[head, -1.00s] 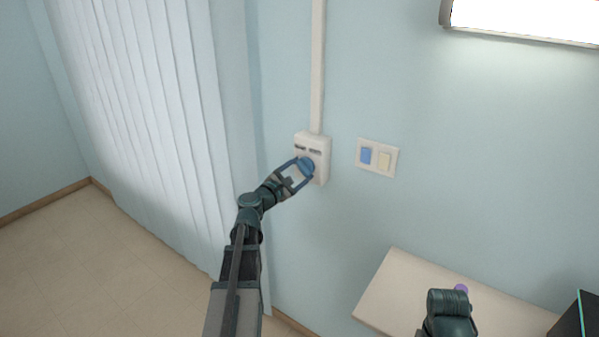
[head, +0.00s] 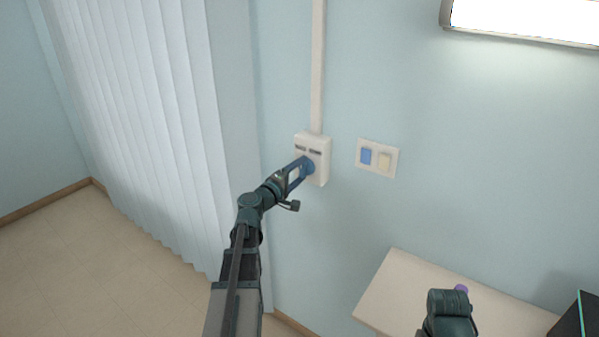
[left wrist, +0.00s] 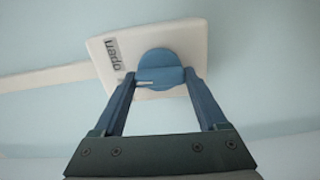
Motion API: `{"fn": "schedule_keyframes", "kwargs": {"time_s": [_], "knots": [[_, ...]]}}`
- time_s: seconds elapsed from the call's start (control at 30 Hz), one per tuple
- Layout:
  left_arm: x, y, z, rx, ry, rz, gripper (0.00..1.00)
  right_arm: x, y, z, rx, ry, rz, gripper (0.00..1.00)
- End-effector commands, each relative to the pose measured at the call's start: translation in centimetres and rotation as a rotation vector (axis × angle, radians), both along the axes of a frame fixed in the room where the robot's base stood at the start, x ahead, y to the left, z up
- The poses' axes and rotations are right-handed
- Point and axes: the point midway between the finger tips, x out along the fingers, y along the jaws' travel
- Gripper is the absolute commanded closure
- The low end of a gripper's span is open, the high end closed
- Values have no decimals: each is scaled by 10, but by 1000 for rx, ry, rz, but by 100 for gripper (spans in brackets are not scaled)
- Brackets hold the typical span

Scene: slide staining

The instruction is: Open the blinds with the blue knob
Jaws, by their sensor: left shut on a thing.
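The blue knob (head: 308,166) sits on a white control box (head: 325,146) on the wall. My left gripper (head: 301,167) is shut on the knob, and its fingers partly hide it in the head view. In the left wrist view the round blue knob (left wrist: 159,66) is between the two fingertips (left wrist: 160,78), with a label reading "open" on the box (left wrist: 187,38) beside it. The white vertical blinds (head: 150,110) hang at the left as a row of slats. My right gripper is not clearly in view; only part of that arm shows at the bottom right.
A wall plate (head: 376,158) with a blue and a cream switch is right of the box. A white conduit (head: 317,70) runs up from the box. A pale table (head: 385,290) stands at lower right, with a dark object (head: 580,318) at its right.

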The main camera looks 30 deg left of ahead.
Motion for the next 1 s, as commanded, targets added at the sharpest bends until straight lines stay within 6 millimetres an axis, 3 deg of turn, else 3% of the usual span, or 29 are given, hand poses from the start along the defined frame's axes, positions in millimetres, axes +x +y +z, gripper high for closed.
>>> {"fn": "schedule_keyframes", "kwargs": {"time_s": [0.6, 1.0], "knots": [[-1, -1, 0, 583, -44, -2, 81, 0, 0, 0, 0, 0, 0, 50], [-1, -2, 0, 874, -66, -3, 81, 0, 0, 1, 0, 0, 0, 50]]}}
